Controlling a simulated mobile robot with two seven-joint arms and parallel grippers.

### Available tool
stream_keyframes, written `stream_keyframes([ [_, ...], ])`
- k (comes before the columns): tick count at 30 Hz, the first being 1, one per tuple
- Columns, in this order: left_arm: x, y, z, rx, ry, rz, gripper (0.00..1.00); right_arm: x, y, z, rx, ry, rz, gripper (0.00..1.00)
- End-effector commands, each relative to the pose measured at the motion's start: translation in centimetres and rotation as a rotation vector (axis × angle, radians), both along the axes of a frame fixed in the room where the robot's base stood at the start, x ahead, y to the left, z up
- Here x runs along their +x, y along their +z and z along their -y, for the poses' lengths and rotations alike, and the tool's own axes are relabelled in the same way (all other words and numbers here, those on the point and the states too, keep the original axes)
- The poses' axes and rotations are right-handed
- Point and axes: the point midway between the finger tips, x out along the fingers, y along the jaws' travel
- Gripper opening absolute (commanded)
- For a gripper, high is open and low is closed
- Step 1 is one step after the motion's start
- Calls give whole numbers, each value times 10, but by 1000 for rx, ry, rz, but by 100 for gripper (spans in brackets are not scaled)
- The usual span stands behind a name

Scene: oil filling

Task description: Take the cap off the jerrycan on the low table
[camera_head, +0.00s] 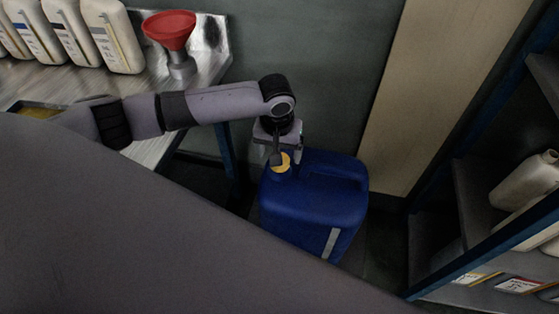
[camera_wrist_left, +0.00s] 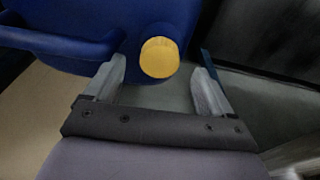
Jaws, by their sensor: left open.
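The blue jerrycan (camera_head: 318,205) stands low beside the wall, right of the metal workbench. Its yellow cap (camera_head: 281,163) is on the top at the near left corner. My left gripper (camera_head: 277,157) is at the cap, pointing down from the left. In the left wrist view the yellow cap (camera_wrist_left: 159,57) lies just past and between the two open fingertips (camera_wrist_left: 164,76), on the blue jerrycan body (camera_wrist_left: 75,25). Neither finger visibly touches the cap. The table under the jerrycan is hidden. My right gripper does not show.
A metal workbench (camera_head: 205,62) at upper left holds a red funnel (camera_head: 169,29) and several white bottles (camera_head: 112,36). A shelf rack (camera_head: 470,200) with pale bottles (camera_head: 525,185) stands at the right. My own body covers the lower left.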

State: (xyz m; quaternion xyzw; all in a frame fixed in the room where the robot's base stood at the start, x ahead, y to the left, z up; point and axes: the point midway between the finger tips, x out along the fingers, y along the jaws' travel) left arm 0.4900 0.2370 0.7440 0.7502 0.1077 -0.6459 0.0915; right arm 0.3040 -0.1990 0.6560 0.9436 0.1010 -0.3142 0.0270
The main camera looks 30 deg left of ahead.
Motion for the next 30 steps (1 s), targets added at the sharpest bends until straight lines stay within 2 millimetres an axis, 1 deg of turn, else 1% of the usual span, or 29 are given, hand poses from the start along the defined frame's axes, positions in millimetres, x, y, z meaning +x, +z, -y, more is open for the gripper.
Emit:
stream_keyframes([
  [1,1,-10,-1,1,0,-1,84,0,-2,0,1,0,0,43],
  [3,3,-19,0,-1,-1,-1,84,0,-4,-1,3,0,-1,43],
  [6,4,-27,-1,0,-3,1,84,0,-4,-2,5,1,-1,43],
  [13,4,-28,-1,-1,-3,1,84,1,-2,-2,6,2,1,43],
  [14,4,-28,-1,-1,-3,1,80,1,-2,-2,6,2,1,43],
  [15,4,-28,-1,-1,-3,1,67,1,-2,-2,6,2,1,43],
  [17,4,-28,-1,-1,-3,1,48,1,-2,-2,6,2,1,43],
  [18,4,-28,-1,-1,-3,1,35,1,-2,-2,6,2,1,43],
  [19,4,-28,-1,-1,-3,1,25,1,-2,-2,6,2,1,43],
  [30,4,-27,-1,-1,-3,1,24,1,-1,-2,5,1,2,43],
])
